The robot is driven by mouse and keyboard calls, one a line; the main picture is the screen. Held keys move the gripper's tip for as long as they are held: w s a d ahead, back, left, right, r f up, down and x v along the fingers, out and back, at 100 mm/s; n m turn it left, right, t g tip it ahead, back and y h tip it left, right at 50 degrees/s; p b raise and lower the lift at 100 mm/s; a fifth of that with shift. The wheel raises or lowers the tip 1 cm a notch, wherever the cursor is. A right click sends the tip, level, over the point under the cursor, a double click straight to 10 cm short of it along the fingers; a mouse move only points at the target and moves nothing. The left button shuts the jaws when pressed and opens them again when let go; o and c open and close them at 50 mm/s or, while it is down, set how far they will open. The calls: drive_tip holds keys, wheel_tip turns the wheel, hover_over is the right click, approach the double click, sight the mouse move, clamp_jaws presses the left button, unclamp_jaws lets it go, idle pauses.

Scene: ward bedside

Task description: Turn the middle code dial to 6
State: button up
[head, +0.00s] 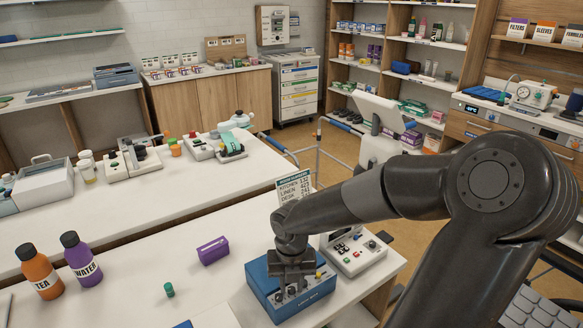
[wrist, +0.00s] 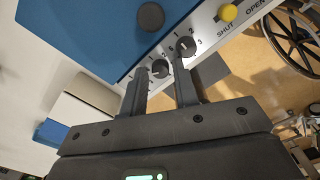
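The blue code box (head: 262,276) stands near the table's front edge, with its light dial panel towards me. In the wrist view, a grey dial (wrist: 160,69) sits between my gripper's fingertips (wrist: 158,72). The fingers stand apart, one on each side of it, and I see no clear squeeze on it. Any further dial to the left is hidden behind the left finger. The dial settings are too small to read surely. My gripper (head: 291,284) also hides part of the panel in the head view.
A yellow knob (wrist: 228,13) marked SHUT and OPEN is on the same panel. A card with words and numbers (head: 293,187) stands behind the box. A white switch panel (head: 354,254) is close on the right. A purple box (head: 213,250) and green piece (head: 169,289) lie left.

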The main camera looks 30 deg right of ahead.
drive_tip(key=n, duration=0.5)
drive_tip(key=shift+n, duration=0.3)
wheel_tip(320, 180, up, 33)
idle(0.3)
idle(0.4)
drive_tip(key=w+a+f+m+g+h, duration=0.1)
drive_tip(key=a+f+m+g+h, duration=0.1)
drive_tip(key=a+f+m, duration=0.55)
drive_tip(key=w+a+f+m+g+h, duration=0.2)
drive_tip(key=a+f+m, duration=0.2)
drive_tip(key=a+f, duration=0.6)
drive_tip(key=s+d+r+m+t+y, duration=0.1)
drive_tip(key=s+m+t, duration=0.3)
drive_tip(key=m, duration=0.8)
drive_tip(key=s+d+r+m+t+y, duration=0.1)
drive_tip(key=s+r+m+t+y, duration=0.2)
drive_tip(key=m, duration=0.9)
drive_tip(key=s+t, duration=0.2)
drive_tip(key=s, duration=0.2)
drive_tip(key=shift+s+t, duration=0.3)
